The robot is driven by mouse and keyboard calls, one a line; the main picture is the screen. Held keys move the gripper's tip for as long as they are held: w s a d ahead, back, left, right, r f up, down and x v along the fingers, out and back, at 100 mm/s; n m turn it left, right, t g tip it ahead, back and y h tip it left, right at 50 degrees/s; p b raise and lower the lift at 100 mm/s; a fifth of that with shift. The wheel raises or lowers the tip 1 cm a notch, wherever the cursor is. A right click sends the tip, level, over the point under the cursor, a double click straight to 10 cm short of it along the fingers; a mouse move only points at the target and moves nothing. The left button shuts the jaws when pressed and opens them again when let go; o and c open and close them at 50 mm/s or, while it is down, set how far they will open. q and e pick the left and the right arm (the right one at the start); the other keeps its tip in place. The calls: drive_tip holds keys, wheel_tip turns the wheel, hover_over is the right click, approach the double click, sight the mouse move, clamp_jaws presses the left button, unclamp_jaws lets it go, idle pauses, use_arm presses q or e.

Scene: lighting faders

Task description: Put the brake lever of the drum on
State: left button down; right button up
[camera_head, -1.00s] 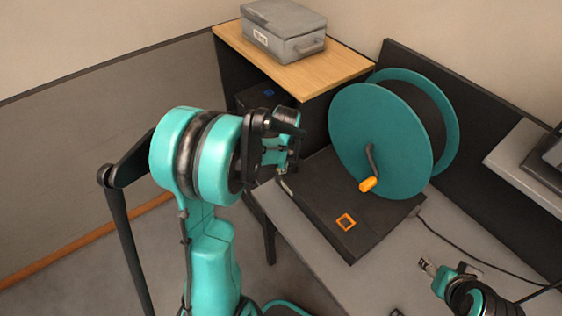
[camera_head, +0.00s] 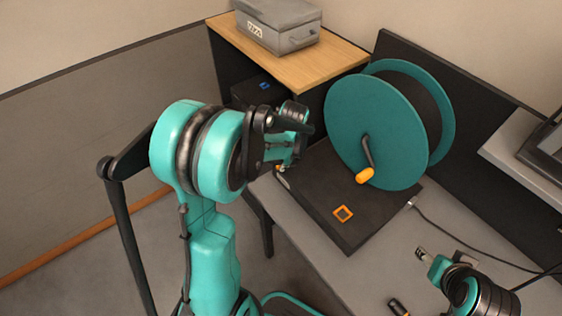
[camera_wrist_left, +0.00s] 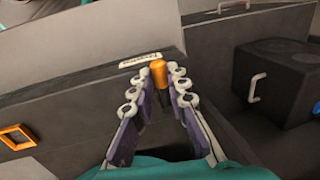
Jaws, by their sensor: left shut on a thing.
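The brake lever, with an orange grip (camera_wrist_left: 158,72), stands between the fingertips of my left gripper (camera_wrist_left: 160,88) in the left wrist view. The fingers are shut on it; its lower part is dark and partly hidden. In the head view my left gripper (camera_head: 284,163) is at the left edge of the drum's dark base (camera_head: 320,205), and the lever is hard to make out there. The teal drum (camera_head: 355,110) stands on that base, with an orange-handled crank (camera_head: 366,160) on its face. My right gripper (camera_head: 421,254) is over the table at lower right, apart from the drum.
An orange square frame (camera_head: 343,214) lies on the base; it also shows in the left wrist view (camera_wrist_left: 18,137). A grey box (camera_head: 278,25) sits on a wooden-topped cabinet (camera_head: 310,68) behind. A cable (camera_head: 450,233) crosses the grey table (camera_head: 310,232).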

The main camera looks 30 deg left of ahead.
use_arm(q)
drive_tip(key=c, duration=1.5)
unclamp_jaws()
drive_tip(key=shift+r, duration=0.1)
drive_tip(key=r, duration=0.4)
drive_tip(key=d+r, duration=0.1)
drive_tip(key=r, duration=0.2)
drive_tip(key=s+d+r, duration=0.1)
drive_tip(key=r, duration=0.3)
drive_tip(key=shift+d+r, duration=0.15)
drive_tip(key=shift+r, duration=0.15)
drive_tip(key=shift+w, duration=0.1)
drive_tip(key=s+d+n+t, duration=0.1)
drive_tip(key=s+d+t, duration=0.1)
drive_tip(key=s+d, duration=0.1)
drive_tip(key=s+d+n+t+h, duration=0.1)
drive_tip(key=s+d+n+t, duration=0.1)
drive_tip(key=s+d, duration=0.2)
drive_tip(key=s+d+n+t+h, duration=0.1)
drive_tip(key=s+d+t, duration=0.1)
drive_tip(key=s, duration=0.4)
drive_tip(key=shift+s+d+r, duration=0.2)
drive_tip(key=shift+s+d, duration=0.1)
drive_tip(key=shift+d, duration=0.45)
